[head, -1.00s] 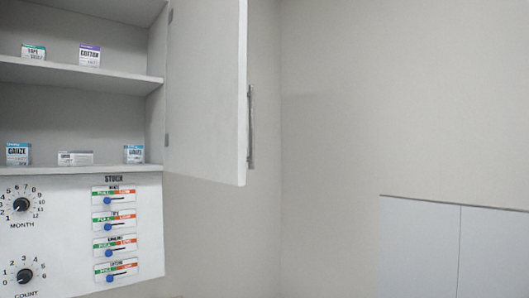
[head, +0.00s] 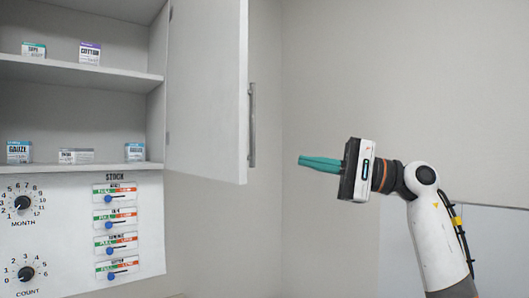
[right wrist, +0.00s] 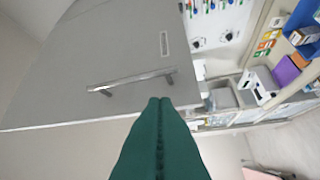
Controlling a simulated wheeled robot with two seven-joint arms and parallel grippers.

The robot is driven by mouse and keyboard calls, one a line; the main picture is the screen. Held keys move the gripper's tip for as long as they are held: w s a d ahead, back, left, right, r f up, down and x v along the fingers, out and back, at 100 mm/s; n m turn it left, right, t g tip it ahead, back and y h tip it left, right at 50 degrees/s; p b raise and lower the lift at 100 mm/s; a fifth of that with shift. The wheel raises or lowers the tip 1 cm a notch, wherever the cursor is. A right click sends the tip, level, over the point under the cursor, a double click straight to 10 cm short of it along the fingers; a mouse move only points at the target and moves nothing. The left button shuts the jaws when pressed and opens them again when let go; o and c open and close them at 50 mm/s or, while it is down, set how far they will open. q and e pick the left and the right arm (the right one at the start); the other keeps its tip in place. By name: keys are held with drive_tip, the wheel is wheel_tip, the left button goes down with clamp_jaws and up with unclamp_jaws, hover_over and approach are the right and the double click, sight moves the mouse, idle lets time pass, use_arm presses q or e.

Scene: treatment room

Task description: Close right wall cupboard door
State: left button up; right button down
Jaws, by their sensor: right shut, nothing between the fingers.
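The right wall cupboard door (head: 207,90) stands open in the head view, swung out from the cupboard's right side. Its bar handle (head: 252,125) is upright near the door's free edge, on the face turned to the right. My right gripper (head: 301,160) is shut and empty, with teal fingers pointing left towards the door, apart from it and to the right of the handle. In the right wrist view the closed fingers (right wrist: 160,102) point at the door (right wrist: 110,50) and its handle (right wrist: 130,83). My left gripper is not in view.
Open shelves (head: 80,72) hold several small boxes, such as a cotton box (head: 90,54) and a gauze box (head: 19,152). Below is a panel with dials and stock sliders (head: 117,220). The wall right of the door is bare. The right wrist view shows a cluttered counter (right wrist: 225,97).

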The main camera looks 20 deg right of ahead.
drive_tip(key=s+d+r+n+h, duration=0.2)
drive_tip(key=d+h, duration=0.1)
drive_tip(key=w+a+p, duration=0.3)
drive_tip(key=a+p, duration=0.2)
drive_tip(key=a, duration=0.7)
drive_tip(key=shift+w+a+p, duration=0.15)
drive_tip(key=shift+p, duration=0.15)
